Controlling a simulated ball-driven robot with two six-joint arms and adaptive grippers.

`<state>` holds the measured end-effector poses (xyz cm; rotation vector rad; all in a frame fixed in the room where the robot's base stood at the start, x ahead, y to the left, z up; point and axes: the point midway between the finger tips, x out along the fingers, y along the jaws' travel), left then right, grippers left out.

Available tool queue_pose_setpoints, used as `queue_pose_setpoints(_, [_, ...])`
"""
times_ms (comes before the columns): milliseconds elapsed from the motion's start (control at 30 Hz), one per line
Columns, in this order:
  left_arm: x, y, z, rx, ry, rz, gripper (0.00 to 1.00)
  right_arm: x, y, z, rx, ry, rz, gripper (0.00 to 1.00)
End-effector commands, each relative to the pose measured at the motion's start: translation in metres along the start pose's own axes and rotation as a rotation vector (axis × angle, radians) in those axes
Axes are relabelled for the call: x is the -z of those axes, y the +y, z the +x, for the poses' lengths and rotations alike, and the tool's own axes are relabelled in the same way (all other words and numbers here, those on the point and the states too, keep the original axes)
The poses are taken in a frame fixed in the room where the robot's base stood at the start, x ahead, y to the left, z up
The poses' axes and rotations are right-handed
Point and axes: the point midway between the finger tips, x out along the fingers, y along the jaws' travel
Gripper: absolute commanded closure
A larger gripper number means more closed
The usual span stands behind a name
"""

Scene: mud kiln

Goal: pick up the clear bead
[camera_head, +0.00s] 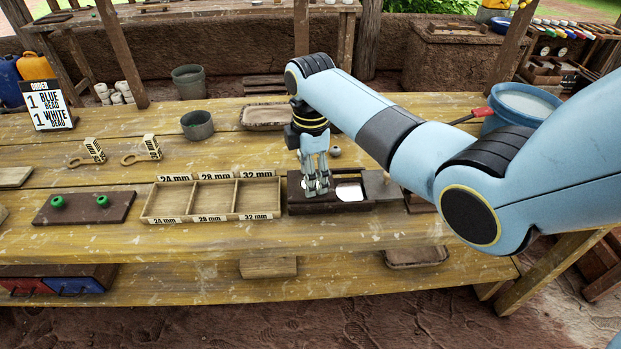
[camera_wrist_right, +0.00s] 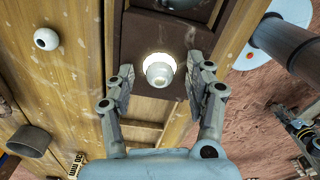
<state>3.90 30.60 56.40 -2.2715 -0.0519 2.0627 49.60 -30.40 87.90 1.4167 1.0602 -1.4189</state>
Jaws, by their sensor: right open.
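The clear bead (camera_wrist_right: 159,76) shows in the right wrist view as a small pale, translucent piece on a bright round spot of the dark wooden box (camera_wrist_right: 138,40). My right gripper (camera_wrist_right: 160,66) is open, with one finger on each side of the bead in that view. Touch cannot be told. In the head view my right gripper (camera_head: 317,190) points down over the left part of the dark box (camera_head: 325,207), left of its bright white panel (camera_head: 350,192). I cannot make out the bead there; the fingers may hide it.
A three-part sorting tray (camera_head: 210,217) marked 24, 28 and 32 mm stands left of the box. Farther left is a board (camera_head: 85,213) with two green beads. A pale bead (camera_wrist_right: 46,39) lies on the table. A blue bucket (camera_head: 515,108) stands right.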

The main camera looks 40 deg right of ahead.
Motion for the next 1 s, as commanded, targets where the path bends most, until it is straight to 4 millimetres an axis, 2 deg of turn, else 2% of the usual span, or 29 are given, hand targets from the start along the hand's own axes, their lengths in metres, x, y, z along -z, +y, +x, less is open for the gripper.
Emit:
queue_pose_setpoints(200, [-0.0002, -0.0001, 0.0, 0.0, 0.0, 0.0, 0.6, 0.0003, 0.0003, 0.0012, -0.001, 0.0, 0.0, 0.46])
queue_pose_setpoints(567, [-0.0004, -0.0001, 0.0, 0.0, 0.0, 0.0, 0.6, 0.0003, 0.0003, 0.0009, -0.001, 0.0, 0.0, 0.92])
queue_pose_setpoints(667, [-0.0004, -0.0001, 0.0, 0.0, 0.0, 0.0, 0.6, 0.0003, 0.0003, 0.0009, -0.001, 0.0, 0.0, 0.97])
queue_pose_setpoints(1000, [-0.0005, -0.0001, -0.0003, 0.0, -0.001, 0.0, 0.6, 0.0003, 0.0008, -0.0054, -0.002, 0.001, 0.0, 0.97])
